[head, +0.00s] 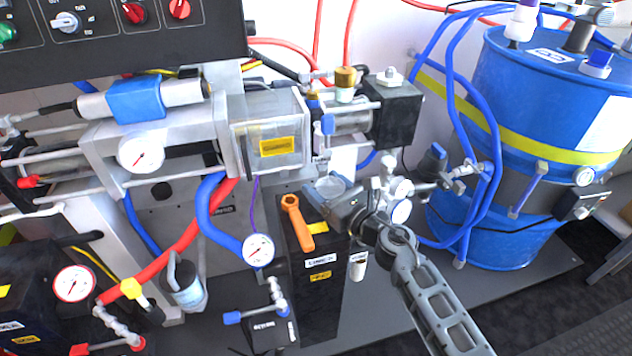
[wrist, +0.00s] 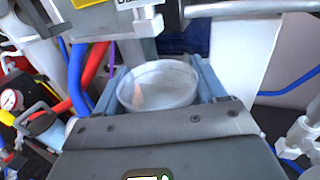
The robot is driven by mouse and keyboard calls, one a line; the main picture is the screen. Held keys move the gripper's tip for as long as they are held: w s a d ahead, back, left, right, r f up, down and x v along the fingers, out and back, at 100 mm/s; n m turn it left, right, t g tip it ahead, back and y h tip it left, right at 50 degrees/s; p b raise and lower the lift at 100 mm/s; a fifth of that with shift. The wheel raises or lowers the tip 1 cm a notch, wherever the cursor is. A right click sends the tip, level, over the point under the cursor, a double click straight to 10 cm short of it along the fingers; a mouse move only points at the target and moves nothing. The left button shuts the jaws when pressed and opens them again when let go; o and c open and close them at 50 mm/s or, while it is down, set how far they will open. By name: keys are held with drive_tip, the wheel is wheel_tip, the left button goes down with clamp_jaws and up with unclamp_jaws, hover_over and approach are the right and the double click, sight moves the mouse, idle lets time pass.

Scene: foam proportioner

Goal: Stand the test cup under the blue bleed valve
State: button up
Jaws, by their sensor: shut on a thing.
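The test cup (head: 328,186) is a clear, round, open-topped cup. My gripper (head: 325,192) is shut on it, one finger on each side, as the wrist view shows the cup (wrist: 158,88) between the grey fingers. The cup looks upright and empty. A small valve with a blue handle (head: 327,125) hangs at the pump block just above the cup in the head view. Its outlet is hard to make out, and I cannot tell whether it is exactly over the cup. The cup's base is hidden by my gripper.
A black box (head: 318,285) with an orange wrench (head: 297,222) on it stands beside and below my gripper. Gauges and a valve cluster (head: 400,190) are close to the right. A blue drum (head: 535,95) stands further right. Blue hoses (head: 215,215) run at left.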

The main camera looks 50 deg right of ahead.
sight(323, 189)
drive_tip(key=shift+w, duration=0.35)
drive_tip(key=x, duration=0.2)
drive_tip(key=shift+w+d+r, duration=0.1)
drive_tip(key=shift+w, duration=0.2)
drive_tip(key=shift+f+b, duration=0.45)
drive_tip(key=shift+f, duration=0.4)
drive_tip(key=shift+f, duration=0.2)
drive_tip(key=o, duration=1)
drive_tip(key=shift+r, duration=0.2)
